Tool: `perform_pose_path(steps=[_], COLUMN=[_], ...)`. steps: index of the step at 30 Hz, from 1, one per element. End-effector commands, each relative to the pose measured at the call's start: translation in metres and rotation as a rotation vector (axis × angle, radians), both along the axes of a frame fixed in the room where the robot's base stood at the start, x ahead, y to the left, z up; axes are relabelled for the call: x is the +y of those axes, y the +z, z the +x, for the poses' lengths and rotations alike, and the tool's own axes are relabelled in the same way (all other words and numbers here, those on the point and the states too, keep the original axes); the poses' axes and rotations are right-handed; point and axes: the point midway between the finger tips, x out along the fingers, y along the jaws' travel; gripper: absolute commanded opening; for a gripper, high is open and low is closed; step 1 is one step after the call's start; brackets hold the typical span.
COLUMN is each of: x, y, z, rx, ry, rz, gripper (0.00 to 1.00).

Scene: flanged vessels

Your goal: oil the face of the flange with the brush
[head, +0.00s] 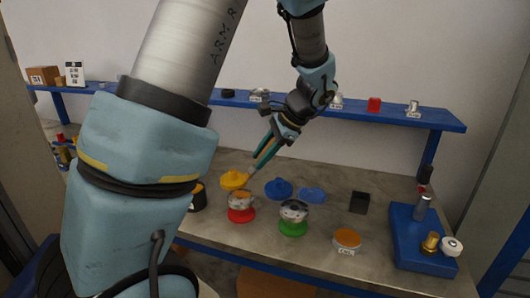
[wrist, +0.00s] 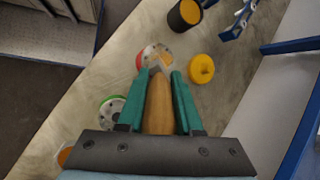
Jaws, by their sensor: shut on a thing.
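My gripper (head: 266,150) is shut on the wooden handle of the brush (wrist: 159,105), with a teal finger on each side of it. The brush slants down, and its tip is over or at the grey flange face of the red-based vessel (head: 241,208); I cannot tell if they touch. In the wrist view that vessel (wrist: 142,62) is partly hidden behind the brush tip. A second flanged vessel with a green base (head: 293,224) stands to its right, its grey face showing bolt holes. A black pot (head: 197,199) with an orange inside stands to the left, partly behind my arm.
A yellow flanged piece (head: 233,181) and blue pieces (head: 278,188) lie behind the vessels. A black block (head: 359,202), an orange-topped disc (head: 347,239) and a blue tray (head: 408,255) with metal parts are to the right. A blue shelf (head: 395,114) runs along the wall.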

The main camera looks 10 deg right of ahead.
Motion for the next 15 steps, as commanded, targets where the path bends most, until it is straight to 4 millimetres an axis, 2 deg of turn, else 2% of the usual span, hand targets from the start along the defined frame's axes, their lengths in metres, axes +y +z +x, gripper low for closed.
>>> perform_pose_path(steps=[1,5,15], x=[0.000,0.001,0.003], y=[0.005,0.002,-0.025], z=[0.004,0.010,0.006], rx=[-0.003,-0.010,-0.010], ry=[-0.001,-0.001,-0.003], rz=[0.004,0.004,0.004], gripper=[0.00,0.00,0.00])
